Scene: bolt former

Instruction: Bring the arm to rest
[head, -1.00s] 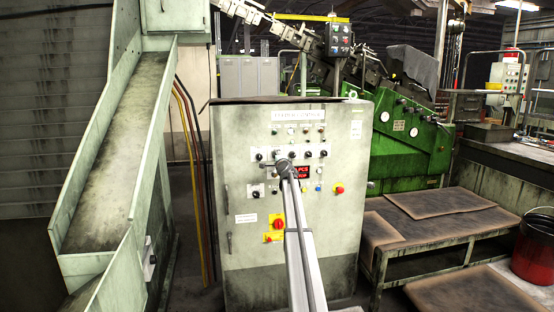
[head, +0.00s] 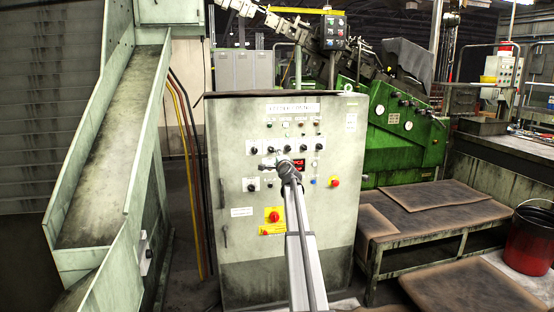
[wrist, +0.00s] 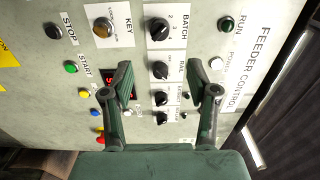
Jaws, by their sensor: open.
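My gripper (head: 268,163) is in front of the grey control cabinet (head: 235,265), at the middle of its panel. In the wrist view my gripper (wrist: 160,93) is open, with its two dark fingers apart and nothing between them. Behind the fingers are several black rotary knobs, including the batch knob (wrist: 159,29), and a red-lit display (wrist: 111,77) partly hidden by the left finger. In the head view my arm (head: 301,240) reaches up from the bottom edge and covers part of the panel. I cannot tell whether a fingertip touches it.
A red emergency button (head: 334,182) and a yellow-backed red switch (head: 274,216) are on the panel. A metal chute (head: 110,150) stands left. A green machine (head: 400,145) is behind at right. A low bench (head: 420,235) and a red bucket (head: 531,245) are at right.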

